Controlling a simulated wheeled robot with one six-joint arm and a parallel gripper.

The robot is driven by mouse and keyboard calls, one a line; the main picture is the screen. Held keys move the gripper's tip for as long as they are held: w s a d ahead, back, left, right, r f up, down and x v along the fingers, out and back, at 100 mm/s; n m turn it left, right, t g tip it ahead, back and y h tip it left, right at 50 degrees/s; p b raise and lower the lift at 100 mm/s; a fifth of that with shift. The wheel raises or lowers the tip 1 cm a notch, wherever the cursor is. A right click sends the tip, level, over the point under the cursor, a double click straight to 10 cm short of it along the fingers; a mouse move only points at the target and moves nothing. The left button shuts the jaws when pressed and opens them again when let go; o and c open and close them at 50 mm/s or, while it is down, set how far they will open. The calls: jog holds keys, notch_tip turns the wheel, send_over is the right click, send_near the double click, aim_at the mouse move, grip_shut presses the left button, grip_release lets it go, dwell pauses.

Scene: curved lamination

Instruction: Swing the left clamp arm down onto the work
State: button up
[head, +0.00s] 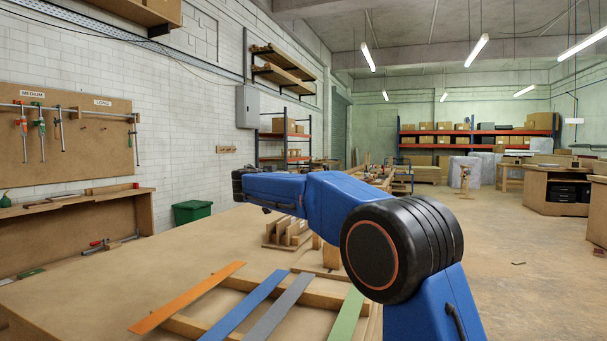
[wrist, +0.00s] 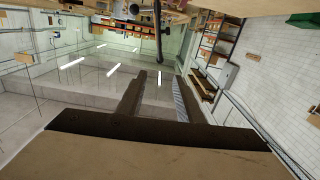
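My gripper (wrist: 160,76) shows in the wrist view with its two dark fingers apart and nothing between them. In the head view my blue arm reaches left over the bench and I cannot make out the gripper there. A wooden form with upright blocks (head: 288,233) stands on the bench (head: 90,279), partly hidden behind my arm. I cannot pick out the left clamp arm for certain. In the wrist view a dark rod (wrist: 158,30) shows at the top, beyond the fingertips; I cannot tell what it belongs to.
Orange (head: 190,297), blue (head: 243,308), grey (head: 280,308) and green (head: 346,317) strips lie across a wooden rack on the near bench. Clamps (head: 41,131) hang on a wall board at left. A green bin (head: 192,211) stands behind the bench. Floor at right is open.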

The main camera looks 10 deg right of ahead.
jog(key=x, duration=1.7)
jog(key=shift+w, duration=0.15)
jog(key=shift+c, duration=0.6)
jog(key=shift+d, duration=0.1)
grip_shut()
